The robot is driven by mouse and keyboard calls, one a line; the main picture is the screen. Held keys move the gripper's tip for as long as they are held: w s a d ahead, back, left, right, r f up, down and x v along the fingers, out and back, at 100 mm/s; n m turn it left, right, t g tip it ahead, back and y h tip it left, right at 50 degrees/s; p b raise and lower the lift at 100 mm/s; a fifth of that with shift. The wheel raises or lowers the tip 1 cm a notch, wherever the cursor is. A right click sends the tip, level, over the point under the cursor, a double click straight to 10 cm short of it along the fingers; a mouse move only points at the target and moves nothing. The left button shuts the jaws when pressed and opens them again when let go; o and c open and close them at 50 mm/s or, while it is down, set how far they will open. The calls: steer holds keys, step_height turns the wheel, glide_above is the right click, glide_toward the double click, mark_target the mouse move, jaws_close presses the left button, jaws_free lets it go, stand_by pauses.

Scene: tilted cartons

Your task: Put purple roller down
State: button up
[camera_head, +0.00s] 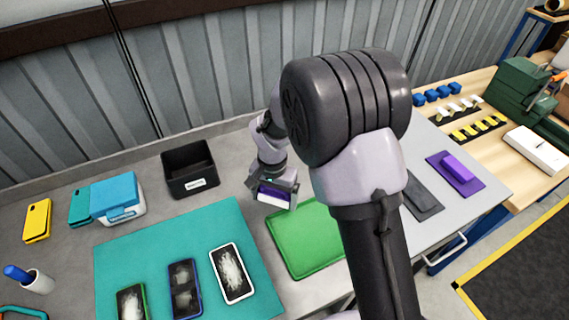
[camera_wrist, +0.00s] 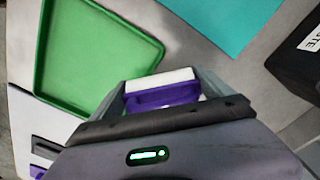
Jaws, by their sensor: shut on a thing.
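My gripper (camera_head: 274,192) is shut on the purple roller (camera_head: 273,197), above the grey bench between the black bin and the green tray. In the wrist view, the roller (camera_wrist: 163,95) shows between my two fingers as a purple body with a white part along one side. Its underside is hidden. The empty green tray (camera_head: 305,240) lies just to the right of and nearer than my gripper; it also shows in the wrist view (camera_wrist: 95,50). A purple mat (camera_head: 437,166) with a purple block (camera_head: 457,168) on it lies at the right of the bench.
A black bin (camera_head: 190,168) with a white label stands behind left. A teal mat (camera_head: 165,235) carries several phones with whitish marks. A blue-lidded box (camera_head: 117,198) stands left. A dark grey pad (camera_head: 420,195) lies between the green tray and purple mat. My arm hides part of the bench.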

steer(key=w, duration=0.4)
steer(key=w+f, duration=0.1)
steer(key=w, duration=0.4)
steer(key=w+d+b, duration=0.1)
steer(key=w, duration=0.3)
steer(key=shift+w+f, duration=0.25)
steer(key=shift+w, duration=0.1)
steer(key=shift+w+f, duration=0.25)
step_height(320, 180, down, 3)
steer(key=shift+r+b, duration=0.1)
steer(key=shift+b, duration=0.7)
steer(key=shift+d, duration=0.1)
